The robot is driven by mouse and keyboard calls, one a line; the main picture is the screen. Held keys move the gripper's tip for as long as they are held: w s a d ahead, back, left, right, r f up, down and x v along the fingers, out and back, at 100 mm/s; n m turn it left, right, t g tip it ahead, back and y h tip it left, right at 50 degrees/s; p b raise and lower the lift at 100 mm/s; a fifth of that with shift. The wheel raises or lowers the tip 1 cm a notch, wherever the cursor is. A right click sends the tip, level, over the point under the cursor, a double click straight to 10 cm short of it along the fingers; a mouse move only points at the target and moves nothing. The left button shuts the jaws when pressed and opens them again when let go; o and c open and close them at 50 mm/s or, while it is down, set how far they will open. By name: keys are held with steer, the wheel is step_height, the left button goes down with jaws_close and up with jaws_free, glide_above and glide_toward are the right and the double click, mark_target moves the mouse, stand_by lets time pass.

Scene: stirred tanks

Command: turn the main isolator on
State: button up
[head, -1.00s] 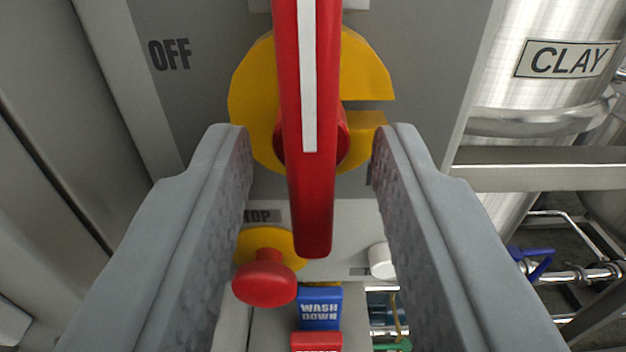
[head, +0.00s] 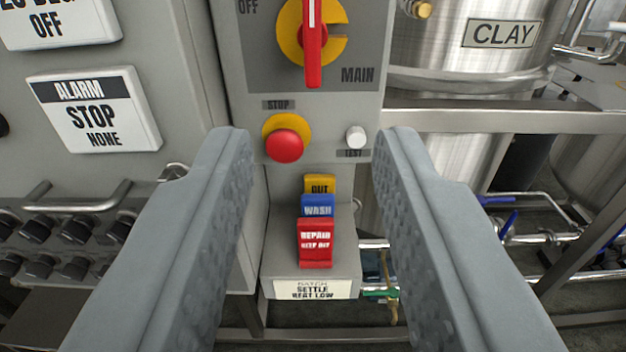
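The main isolator (head: 312,45) is a red handle with a white stripe on a yellow disc, at the top of the head view on a grey box. Its handle stands upright, white stripe pointing up. "OFF" is printed to its upper left and "MAIN" to its lower right; the top of the handle and any other marking above are cut off by the frame. My gripper (head: 312,150) is open and empty, its two grey fingers wide apart in front of the box. The isolator lies beyond and above the fingertips, apart from them.
Below the isolator are a red stop button (head: 284,146) on a yellow ring and a white test button (head: 356,137). Yellow, blue and red tags (head: 315,243) stand on a ledge below. A panel with knobs (head: 75,245) is left; the clay tank (head: 440,60) and pipes are right.

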steer(key=shift+s, duration=0.95)
steer(key=s+a+r+m+t+h, duration=0.1)
steer(key=s+a+r+h, duration=0.35)
steer(key=s+a, duration=0.9)
steer(key=s+a+f+y, duration=0.2)
steer(key=s+a, duration=0.3)
steer(key=s, duration=0.3)
steer(key=s+a+f+g+y, duration=0.1)
steer(key=s+a+f+y, duration=0.1)
steer(key=s+a+f, duration=0.3)
steer(key=s+a, duration=0.1)
steer(key=s, duration=0.3)
steer(key=shift+a+n+g, duration=0.15)
steer(key=shift+n+g, duration=0.15)
steer(key=shift+n, duration=0.1)
